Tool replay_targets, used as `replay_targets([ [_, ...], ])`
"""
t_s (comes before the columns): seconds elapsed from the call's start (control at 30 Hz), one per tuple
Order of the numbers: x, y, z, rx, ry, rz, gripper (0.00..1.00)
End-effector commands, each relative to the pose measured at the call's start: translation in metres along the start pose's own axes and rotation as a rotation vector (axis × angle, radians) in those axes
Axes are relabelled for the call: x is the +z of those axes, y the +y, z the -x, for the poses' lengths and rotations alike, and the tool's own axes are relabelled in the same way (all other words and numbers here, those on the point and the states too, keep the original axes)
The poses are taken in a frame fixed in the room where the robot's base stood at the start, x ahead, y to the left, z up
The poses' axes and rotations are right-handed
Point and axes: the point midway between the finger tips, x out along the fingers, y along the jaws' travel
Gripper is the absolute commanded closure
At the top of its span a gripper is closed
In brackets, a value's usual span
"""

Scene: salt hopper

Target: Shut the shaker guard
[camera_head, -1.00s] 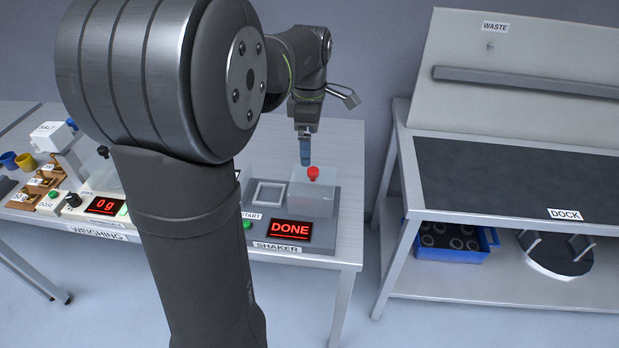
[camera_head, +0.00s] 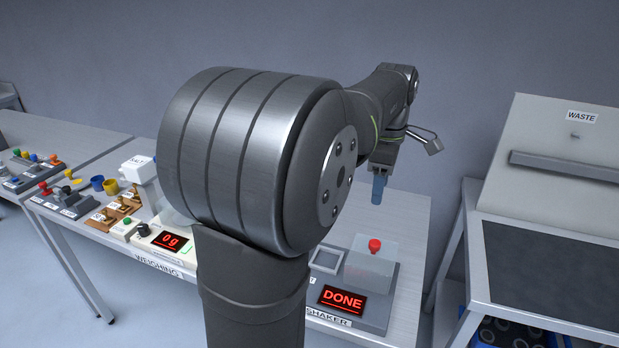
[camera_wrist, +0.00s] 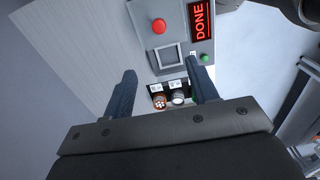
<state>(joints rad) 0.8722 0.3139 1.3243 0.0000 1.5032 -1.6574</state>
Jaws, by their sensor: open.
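The shaker guard (camera_head: 370,268) is a clear box with a red knob (camera_head: 375,245) on top. In the head view it stands on the grey shaker to the right of the square frame (camera_head: 328,259). The shaker display (camera_head: 342,299) reads DONE. My gripper (camera_head: 377,190) points down above and behind the guard, apart from it. In the wrist view my gripper (camera_wrist: 160,68) is open and empty. That view also shows the red knob (camera_wrist: 159,26), the square frame (camera_wrist: 166,58) and the DONE display (camera_wrist: 201,20); the clear walls are hard to see there.
The wrist view shows a green button (camera_wrist: 204,58) and small labelled containers (camera_wrist: 178,97).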

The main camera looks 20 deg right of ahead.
Motion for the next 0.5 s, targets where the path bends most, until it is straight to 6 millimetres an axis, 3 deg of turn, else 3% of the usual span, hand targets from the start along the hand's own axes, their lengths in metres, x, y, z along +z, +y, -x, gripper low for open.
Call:
replay_targets([
  [0.03, 0.000, 0.000, 0.000, 0.000, 0.001, -0.001, 0.57],
  [0.17, 0.008, -0.001, -0.007, -0.007, 0.032, -0.056, 0.82],
  [0.27, 0.025, -0.003, -0.020, -0.022, 0.106, -0.188, 1.00],
  [0.5, 0.086, -0.011, -0.058, -0.069, 0.395, -0.705, 1.00],
])
